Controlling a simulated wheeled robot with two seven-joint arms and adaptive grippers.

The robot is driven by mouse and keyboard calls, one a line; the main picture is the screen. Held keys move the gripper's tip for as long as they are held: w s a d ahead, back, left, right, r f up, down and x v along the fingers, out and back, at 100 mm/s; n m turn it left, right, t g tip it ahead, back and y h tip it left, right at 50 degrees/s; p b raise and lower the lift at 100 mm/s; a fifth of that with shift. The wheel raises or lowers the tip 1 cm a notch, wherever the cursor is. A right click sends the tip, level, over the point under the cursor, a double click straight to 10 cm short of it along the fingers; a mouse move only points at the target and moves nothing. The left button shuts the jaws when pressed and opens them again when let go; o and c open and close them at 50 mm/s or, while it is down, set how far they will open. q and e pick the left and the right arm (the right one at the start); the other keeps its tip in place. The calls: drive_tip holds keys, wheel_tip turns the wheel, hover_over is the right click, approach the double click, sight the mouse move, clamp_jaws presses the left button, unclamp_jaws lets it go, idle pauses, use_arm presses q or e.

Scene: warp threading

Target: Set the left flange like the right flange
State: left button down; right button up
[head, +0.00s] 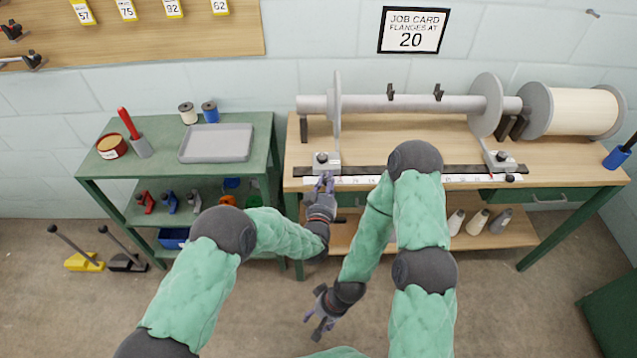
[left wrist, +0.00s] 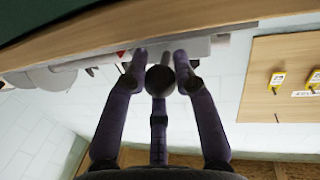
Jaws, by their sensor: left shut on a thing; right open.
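The left flange (head: 337,112) is a thin grey disc, seen nearly edge-on, on the left part of the grey beam (head: 365,104). Its foot block (head: 327,162) sits on the dark rail at the bench front. The right flange (head: 486,106) stands further right, with its foot block (head: 501,161) and a dark knob (head: 510,177) on the same rail. My left gripper (head: 325,181) is at the left foot block, shut on a dark round knob (left wrist: 160,79) seen between its fingers in the left wrist view. My right gripper (head: 322,316) is open and empty, low before the bench.
A white scale (head: 365,180) runs along the rail; its marks are too small to read. A job card (head: 413,30) reads "FLANGES AT 20". A white spool (head: 583,111) is at the beam's right end. A green shelf (head: 265,135) with a grey tray (head: 217,144) stands left.

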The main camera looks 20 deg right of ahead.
use_arm(q)
drive_tip(key=shift+w+a+r, duration=0.1)
drive_tip(key=shift+w+r, duration=0.05)
drive_tip(key=shift+r, duration=0.05)
drive_tip(key=c, duration=1.3)
unclamp_jaws()
drive_tip(key=shift+o, duration=0.2)
drive_tip(key=shift+f, duration=0.1)
drive_tip(key=shift+s+a, duration=0.15)
drive_tip(key=shift+s, duration=0.1)
drive_tip(key=v, duration=1.1)
drive_tip(key=shift+s, duration=0.3)
